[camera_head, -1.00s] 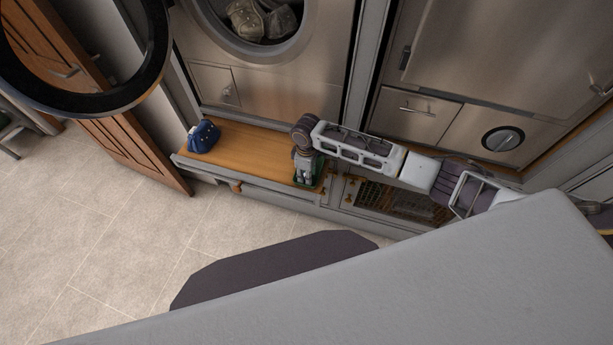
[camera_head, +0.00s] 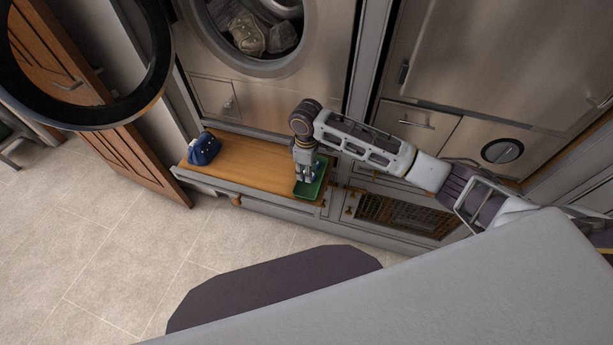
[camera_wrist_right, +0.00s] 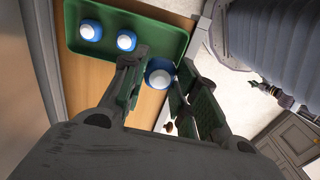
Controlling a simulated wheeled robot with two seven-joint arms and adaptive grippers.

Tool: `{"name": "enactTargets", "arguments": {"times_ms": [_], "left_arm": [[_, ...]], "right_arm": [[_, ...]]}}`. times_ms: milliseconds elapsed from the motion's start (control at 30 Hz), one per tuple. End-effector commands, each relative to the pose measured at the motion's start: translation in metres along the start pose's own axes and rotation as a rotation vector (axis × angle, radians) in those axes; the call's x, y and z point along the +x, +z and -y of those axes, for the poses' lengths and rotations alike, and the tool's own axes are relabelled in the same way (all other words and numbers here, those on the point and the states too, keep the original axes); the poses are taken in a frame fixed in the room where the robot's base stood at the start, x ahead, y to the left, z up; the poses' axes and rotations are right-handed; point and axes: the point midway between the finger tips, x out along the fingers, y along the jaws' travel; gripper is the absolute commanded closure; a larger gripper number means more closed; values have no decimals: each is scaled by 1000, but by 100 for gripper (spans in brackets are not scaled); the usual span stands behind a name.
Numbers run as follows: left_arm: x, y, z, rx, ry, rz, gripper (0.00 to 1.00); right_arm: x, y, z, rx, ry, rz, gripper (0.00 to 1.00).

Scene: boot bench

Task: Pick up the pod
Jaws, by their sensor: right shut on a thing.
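My right gripper (camera_head: 306,178) is over the green tray (camera_head: 300,192) at the right end of the wooden bench top. In the right wrist view my right gripper (camera_wrist_right: 158,84) is shut on a blue pod with a white round top (camera_wrist_right: 159,73). This pod is between the fingertips, in front of the tray's edge. Two similar pods (camera_wrist_right: 90,31) (camera_wrist_right: 126,41) stand in the green tray (camera_wrist_right: 155,38) in that view. My left gripper is in neither view.
A dark blue bag-like item (camera_head: 204,149) sits at the left end of the wooden bench top (camera_head: 245,160). A washer with a round opening (camera_head: 262,25) stands behind, its door ring (camera_head: 150,95) swung out at left. A wire-fronted basket (camera_head: 400,212) is right of the tray.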

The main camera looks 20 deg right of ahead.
Motion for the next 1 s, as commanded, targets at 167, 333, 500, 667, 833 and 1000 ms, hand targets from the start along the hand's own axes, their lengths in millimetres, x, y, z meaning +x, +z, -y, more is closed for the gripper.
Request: {"name": "enactTargets", "arguments": {"times_ms": [167,333,500,667,833,1000], "left_arm": [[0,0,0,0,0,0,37],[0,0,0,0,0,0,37],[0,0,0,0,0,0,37],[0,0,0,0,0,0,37],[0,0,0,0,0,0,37],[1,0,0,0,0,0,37]], "right_arm": [[-7,0,0,1,0,0,85],[-7,0,0,1,0,0,85],[-7,0,0,1,0,0,85],[-7,0,0,0,0,-1,85],[-6,2,0,0,11,-17,85],[-1,4,4,-1,38,-67,85]]}}
